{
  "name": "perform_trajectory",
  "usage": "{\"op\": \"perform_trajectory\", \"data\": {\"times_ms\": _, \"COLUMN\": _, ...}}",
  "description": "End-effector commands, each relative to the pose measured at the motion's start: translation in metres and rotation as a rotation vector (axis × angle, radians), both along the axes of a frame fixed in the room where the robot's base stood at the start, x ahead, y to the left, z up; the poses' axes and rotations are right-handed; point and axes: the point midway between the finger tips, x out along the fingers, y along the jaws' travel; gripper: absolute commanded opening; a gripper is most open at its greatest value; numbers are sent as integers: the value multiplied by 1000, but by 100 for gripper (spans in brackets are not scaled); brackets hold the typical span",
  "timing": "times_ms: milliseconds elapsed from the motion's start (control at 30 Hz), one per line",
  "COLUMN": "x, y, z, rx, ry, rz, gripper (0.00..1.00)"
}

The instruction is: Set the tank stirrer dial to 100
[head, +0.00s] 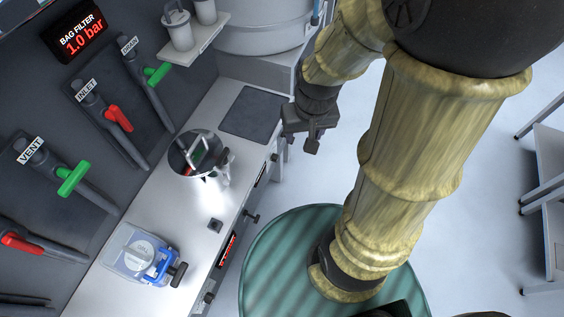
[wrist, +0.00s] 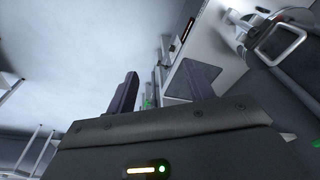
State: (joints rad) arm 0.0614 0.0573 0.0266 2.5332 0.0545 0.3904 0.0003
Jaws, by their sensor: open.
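The tank stirrer dial cannot be picked out for certain. Small black knobs, one of them here (head: 253,217), stick out from the front face of the white counter, near a red-lit display (head: 228,249) too small to read. My gripper (head: 312,146) hangs over the floor just off the counter's front edge, right of the dark mat. In the wrist view my gripper (wrist: 163,80) has its two dark fingers apart with nothing between them. A red-lit display (wrist: 188,28) also shows there on the counter front.
On the white counter (head: 190,235) are a dark mat (head: 252,114), a round metal-handled vessel (head: 195,153) and a blue-handled clear container (head: 143,255). Red and green valve handles line the wall under a "BAG FILTER 1.0 bar" display (head: 80,38).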

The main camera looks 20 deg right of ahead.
Motion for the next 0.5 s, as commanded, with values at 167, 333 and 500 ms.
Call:
{"op": "perform_trajectory", "data": {"times_ms": 167, "x": 1, "y": -13, "z": -82, "rx": 87, "ry": 145, "rz": -172, "gripper": 53}}
{"op": "perform_trajectory", "data": {"times_ms": 333, "x": 2, "y": -21, "z": -150, "rx": 213, "ry": 285, "rz": -352, "gripper": 53}}
{"op": "perform_trajectory", "data": {"times_ms": 500, "x": 6, "y": -24, "z": -213, "rx": 370, "ry": 412, "rz": -526, "gripper": 53}}
